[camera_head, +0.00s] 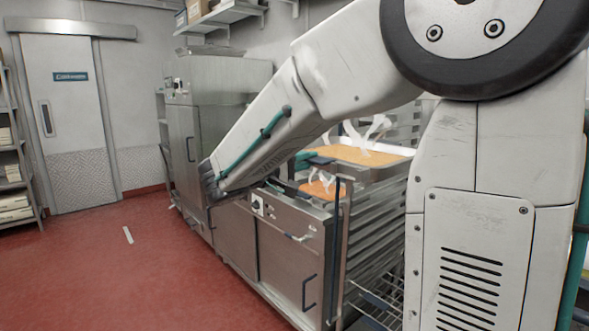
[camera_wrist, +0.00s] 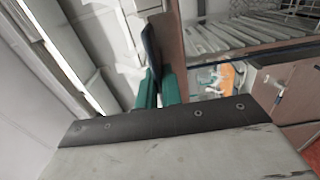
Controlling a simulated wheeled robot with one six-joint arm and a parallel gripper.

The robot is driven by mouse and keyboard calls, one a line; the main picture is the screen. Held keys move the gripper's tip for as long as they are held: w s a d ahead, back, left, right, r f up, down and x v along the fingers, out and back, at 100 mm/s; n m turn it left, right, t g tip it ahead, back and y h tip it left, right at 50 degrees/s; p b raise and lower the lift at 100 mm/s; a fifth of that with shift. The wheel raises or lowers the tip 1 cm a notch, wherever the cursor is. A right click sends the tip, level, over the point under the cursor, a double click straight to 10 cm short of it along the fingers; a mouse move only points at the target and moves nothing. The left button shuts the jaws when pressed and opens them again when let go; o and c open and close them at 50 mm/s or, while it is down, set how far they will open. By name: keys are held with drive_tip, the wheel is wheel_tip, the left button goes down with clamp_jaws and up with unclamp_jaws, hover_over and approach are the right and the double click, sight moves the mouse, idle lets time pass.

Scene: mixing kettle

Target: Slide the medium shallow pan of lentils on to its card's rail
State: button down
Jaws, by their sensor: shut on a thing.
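In the head view a shallow pan with an orange filling like lentils (camera_head: 362,156) lies level over the rack, with pale steam above it. A smaller orange filling (camera_head: 318,188) shows lower and nearer, partly behind my arm. In the wrist view the teal fingers of my gripper (camera_wrist: 158,90) are close together, with a dark upright piece and a brown strip (camera_wrist: 177,40) beside them. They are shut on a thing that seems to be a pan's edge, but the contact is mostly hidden. I cannot make out the pan's card.
A steel rack with stacked rails (camera_head: 376,235) stands right of a steel cabinet (camera_head: 285,250). A tall steel unit (camera_head: 190,110) stands behind, with a white door (camera_head: 70,120) to the left. Red floor (camera_head: 110,265) is free at the left. My arm covers much of the head view.

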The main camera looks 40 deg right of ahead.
drive_tip(key=shift+w+d+r, duration=0.1)
drive_tip(key=shift+w+d, duration=0.05)
drive_tip(key=shift+d, duration=1.15)
drive_tip(key=shift+w+d, duration=0.1)
drive_tip(key=shift+d, duration=1.6)
approach(377, 143)
drive_tip(key=shift+a, duration=0.65)
drive_tip(key=shift+w+d+r, duration=0.1)
drive_tip(key=shift+w+d, duration=0.1)
drive_tip(key=shift+d, duration=2.45)
drive_tip(key=shift+w+d, duration=0.2)
drive_tip(key=shift+d, duration=2.45)
drive_tip(key=d, duration=1)
drive_tip(key=shift+w+d, duration=0.3)
drive_tip(key=shift+w, duration=0.1)
drive_tip(key=shift+d+f, duration=0.25)
drive_tip(key=shift+d, duration=0.05)
